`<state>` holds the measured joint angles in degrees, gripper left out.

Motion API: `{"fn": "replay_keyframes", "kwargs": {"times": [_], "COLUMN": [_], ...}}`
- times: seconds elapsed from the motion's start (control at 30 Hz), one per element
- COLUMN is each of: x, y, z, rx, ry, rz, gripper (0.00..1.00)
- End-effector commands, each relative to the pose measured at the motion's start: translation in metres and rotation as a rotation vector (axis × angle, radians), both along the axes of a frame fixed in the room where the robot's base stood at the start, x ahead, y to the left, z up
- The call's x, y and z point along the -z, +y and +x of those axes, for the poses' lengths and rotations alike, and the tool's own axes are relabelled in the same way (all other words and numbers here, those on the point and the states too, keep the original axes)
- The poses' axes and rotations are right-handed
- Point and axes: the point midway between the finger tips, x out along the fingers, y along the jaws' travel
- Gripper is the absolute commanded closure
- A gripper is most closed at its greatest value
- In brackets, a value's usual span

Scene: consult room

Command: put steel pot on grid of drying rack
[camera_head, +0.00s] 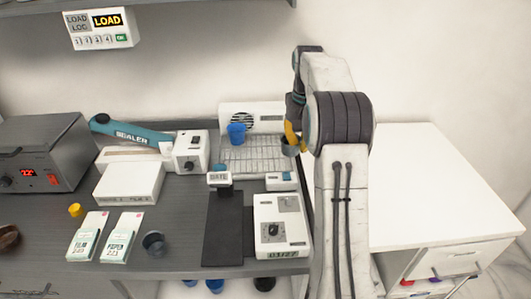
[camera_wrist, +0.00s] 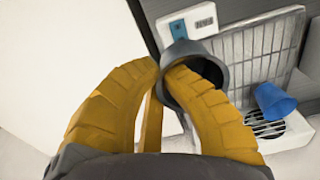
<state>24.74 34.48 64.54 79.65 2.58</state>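The steel pot (camera_head: 289,149) is a small grey cup held at the right edge of the drying rack. In the wrist view the pot (camera_wrist: 222,60) has its mouth toward the camera. My gripper (camera_wrist: 165,70) has yellow fingers closed on the pot's wall, one finger inside the mouth and one outside. In the head view my gripper (camera_head: 291,132) is partly hidden by my arm. The drying rack has a wire grid (camera_head: 247,160) and a white fan unit (camera_head: 265,112) behind it. The grid (camera_wrist: 262,45) lies beside the pot in the wrist view.
A blue cup (camera_head: 236,134) stands at the grid's back left, near the fan. The grid's middle is bare. A small white device (camera_head: 281,181) and a white box (camera_head: 282,225) lie in front. A dark cup (camera_head: 154,243) stands on the desk. The white counter (camera_head: 430,185) at right is clear.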

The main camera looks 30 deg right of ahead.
Motion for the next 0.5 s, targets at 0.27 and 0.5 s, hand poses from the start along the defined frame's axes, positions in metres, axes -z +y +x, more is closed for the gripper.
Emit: {"fn": "replay_keyframes", "kwargs": {"times": [0.27,0.5], "x": [0.026,0.045], "y": [0.020,0.030], "z": [0.051,0.080], "rx": [-0.005,-0.001], "ry": [0.004,0.001], "rz": [0.003,0.003], "gripper": [1.00,1.00]}}
